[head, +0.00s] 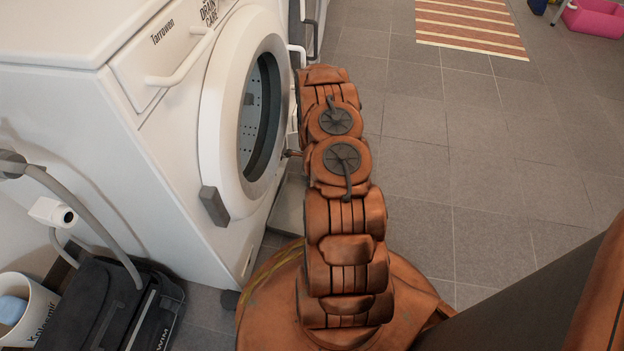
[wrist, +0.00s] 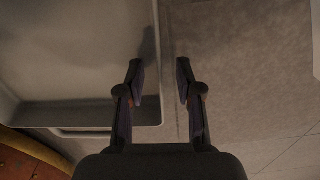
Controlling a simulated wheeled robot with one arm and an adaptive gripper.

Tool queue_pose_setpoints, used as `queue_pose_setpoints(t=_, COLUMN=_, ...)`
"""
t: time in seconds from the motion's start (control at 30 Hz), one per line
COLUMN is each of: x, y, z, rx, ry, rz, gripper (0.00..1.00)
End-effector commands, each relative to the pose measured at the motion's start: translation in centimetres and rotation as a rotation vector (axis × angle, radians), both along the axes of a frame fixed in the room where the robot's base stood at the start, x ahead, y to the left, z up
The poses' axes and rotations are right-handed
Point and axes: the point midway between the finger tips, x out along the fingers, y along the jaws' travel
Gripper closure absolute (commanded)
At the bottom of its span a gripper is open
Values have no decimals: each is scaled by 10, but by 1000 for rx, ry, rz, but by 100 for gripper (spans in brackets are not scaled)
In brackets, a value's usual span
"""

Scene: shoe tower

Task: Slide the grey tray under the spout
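The grey tray (head: 289,207) lies on the floor in front of the washing machine, partly hidden by my arm in the head view. In the wrist view the tray (wrist: 75,114) fills the left side, shallow and empty where it shows. My gripper (wrist: 160,80) is open. The tray's right wall runs between its fingers, the left finger over the tray's inside and the right finger outside. I cannot tell whether either finger touches the wall. My arm hides the gripper in the head view. I cannot make out a spout in either view.
The white washing machine (head: 150,130) stands left of my arm, its round door (head: 221,115) facing the arm. A black case (head: 105,300) with a hose and a white bucket (head: 38,318) stand at lower left. The tiled floor right of my arm is clear up to a striped mat (head: 470,27).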

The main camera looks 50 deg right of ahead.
Motion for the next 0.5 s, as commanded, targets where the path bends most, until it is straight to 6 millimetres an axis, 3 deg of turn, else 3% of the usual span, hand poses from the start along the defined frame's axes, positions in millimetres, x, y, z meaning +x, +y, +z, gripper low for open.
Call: queue_pose_setpoints(t=0.5, x=1, y=0, z=67, rx=-2, ry=-3, rz=1, gripper=65)
